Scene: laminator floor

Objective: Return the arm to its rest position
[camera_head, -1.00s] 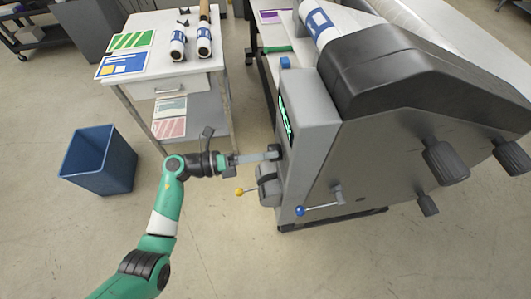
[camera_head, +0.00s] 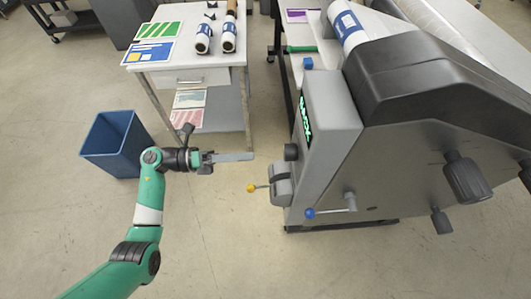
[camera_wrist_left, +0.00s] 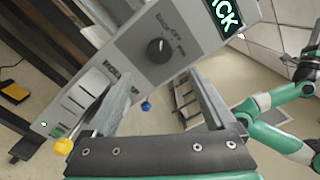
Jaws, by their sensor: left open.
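My left gripper (camera_head: 236,157) is open and empty, held in the air to the left of the grey laminator (camera_head: 330,120). Its fingertips point at the machine's control panel, with a clear gap to the dark round knob (camera_head: 291,152). In the left wrist view the two fingers (camera_wrist_left: 160,105) are spread, and the knob (camera_wrist_left: 160,50) on the panel shows beyond them, with nothing between them. A green and white arm (camera_wrist_left: 285,140), which looks like my right one, shows at the right of that view. Its gripper cannot be made out clearly.
A yellow-tipped lever (camera_head: 251,188) and a blue-tipped lever (camera_head: 310,212) stick out of the laminator below the gripper's height. A blue bin (camera_head: 115,145) stands behind my left arm. A white cart (camera_head: 185,75) with rolls and prints stands behind. Floor at front is free.

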